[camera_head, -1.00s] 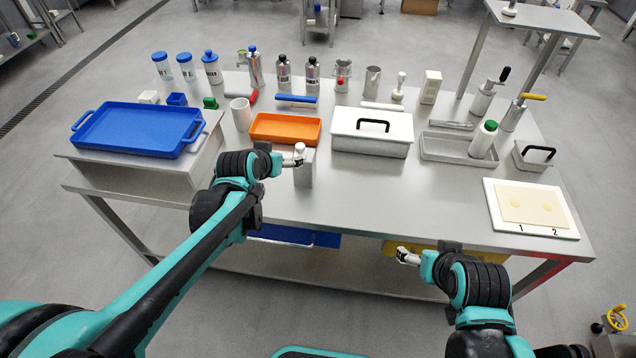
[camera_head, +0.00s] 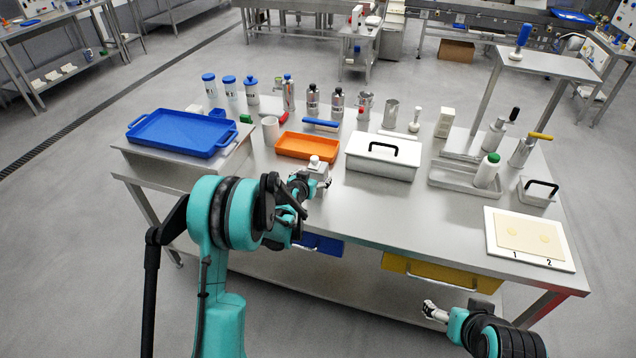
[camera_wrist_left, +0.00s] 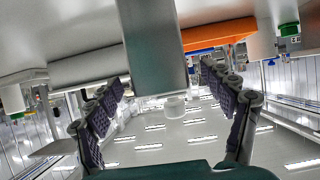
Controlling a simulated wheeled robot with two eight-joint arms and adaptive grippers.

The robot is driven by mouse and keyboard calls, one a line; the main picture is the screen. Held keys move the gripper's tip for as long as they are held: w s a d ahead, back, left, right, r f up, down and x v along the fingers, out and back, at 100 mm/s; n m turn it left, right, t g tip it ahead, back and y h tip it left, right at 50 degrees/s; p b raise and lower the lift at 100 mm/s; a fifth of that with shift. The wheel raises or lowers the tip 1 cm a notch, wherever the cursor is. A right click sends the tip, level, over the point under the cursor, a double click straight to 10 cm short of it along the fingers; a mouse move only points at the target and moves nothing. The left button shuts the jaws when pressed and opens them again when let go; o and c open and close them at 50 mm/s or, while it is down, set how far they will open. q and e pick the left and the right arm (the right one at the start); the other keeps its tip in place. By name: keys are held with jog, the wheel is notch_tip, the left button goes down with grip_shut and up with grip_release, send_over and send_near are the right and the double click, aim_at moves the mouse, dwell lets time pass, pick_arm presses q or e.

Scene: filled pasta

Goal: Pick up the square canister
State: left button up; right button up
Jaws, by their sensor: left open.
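The square canister (camera_head: 317,171) is a grey block with a white cap, standing upright near the front edge of the steel table. My left gripper (camera_head: 310,186) is at its near side and hides part of it in the head view. In the left wrist view, which is upside down, the canister (camera_wrist_left: 150,38) stands between the two spread dark fingers of the left gripper (camera_wrist_left: 163,80). The gripper is open, with a gap visible at each finger. My right gripper (camera_head: 432,311) hangs in front of the table, low and far from the canister; its jaws are too small to read.
An orange tray (camera_head: 292,153) and a white cup (camera_head: 270,130) stand just behind the canister. A white box with a black handle (camera_head: 378,166) is to its right. A blue tray (camera_head: 160,147) is to the left. The table front (camera_head: 400,225) between canister and white board (camera_head: 491,232) is clear.

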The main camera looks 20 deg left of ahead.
pick_arm(q)
jog(key=b+x, duration=0.1)
jog(key=x, duration=0.3)
jog(key=shift+w+d, duration=0.1)
jog(key=shift+w, duration=0.15)
jog(key=shift+r, duration=0.15)
jog(key=c, duration=1.5)
jog(key=shift+c, duration=0.2)
